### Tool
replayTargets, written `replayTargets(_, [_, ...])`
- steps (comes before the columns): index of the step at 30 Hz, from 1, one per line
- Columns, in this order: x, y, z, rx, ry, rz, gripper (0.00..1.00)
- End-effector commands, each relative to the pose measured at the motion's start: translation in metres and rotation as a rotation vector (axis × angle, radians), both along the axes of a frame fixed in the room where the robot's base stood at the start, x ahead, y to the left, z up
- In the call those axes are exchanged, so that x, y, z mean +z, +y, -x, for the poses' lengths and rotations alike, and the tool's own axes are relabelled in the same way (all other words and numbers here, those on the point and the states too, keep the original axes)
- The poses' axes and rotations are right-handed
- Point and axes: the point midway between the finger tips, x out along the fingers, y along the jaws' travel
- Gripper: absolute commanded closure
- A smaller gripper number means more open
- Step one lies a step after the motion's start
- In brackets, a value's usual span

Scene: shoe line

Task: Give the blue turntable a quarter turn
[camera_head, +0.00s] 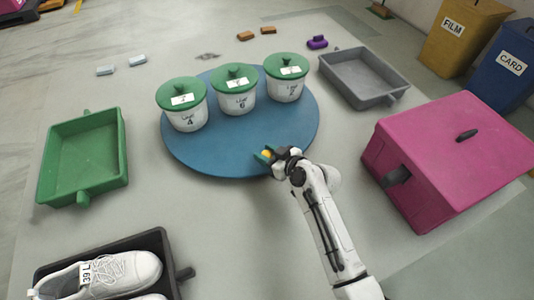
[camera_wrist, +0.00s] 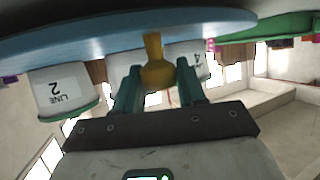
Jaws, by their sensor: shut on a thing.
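The blue turntable (camera_head: 225,145) is a round disc in the middle of the grey table. Three white pots with green lids stand along its far half: one marked 4 (camera_head: 186,118), one marked 6 (camera_head: 234,103) and one at the right (camera_head: 285,92). My gripper (camera_head: 268,155) is at the turntable's near right edge, shut on a yellow knob (camera_head: 265,153). In the wrist view, my gripper's green fingers (camera_wrist: 158,80) stand either side of the yellow knob (camera_wrist: 155,55), which joins the turntable's edge (camera_wrist: 120,42). That view appears upside down and shows a pot labelled Line 2 (camera_wrist: 57,88).
A green tray (camera_head: 85,155) is at the left and a grey tray (camera_head: 363,77) at the upper right. A pink box (camera_head: 450,150) stands right of my arm. A dark tray (camera_head: 165,255) with white shoes (camera_head: 110,273) is at the front left. Small blocks (camera_head: 268,30) lie behind.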

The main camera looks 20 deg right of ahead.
Motion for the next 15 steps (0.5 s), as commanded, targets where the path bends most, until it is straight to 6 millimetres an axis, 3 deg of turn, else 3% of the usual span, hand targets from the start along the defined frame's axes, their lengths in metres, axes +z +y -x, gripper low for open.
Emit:
replayTargets(6, [-0.0001, 0.0, 0.0002, 0.0, 0.0, 0.0, 0.99])
replayTargets(15, [-0.002, -0.0023, -0.0005, 0.004, 0.002, -0.001, 1.0])
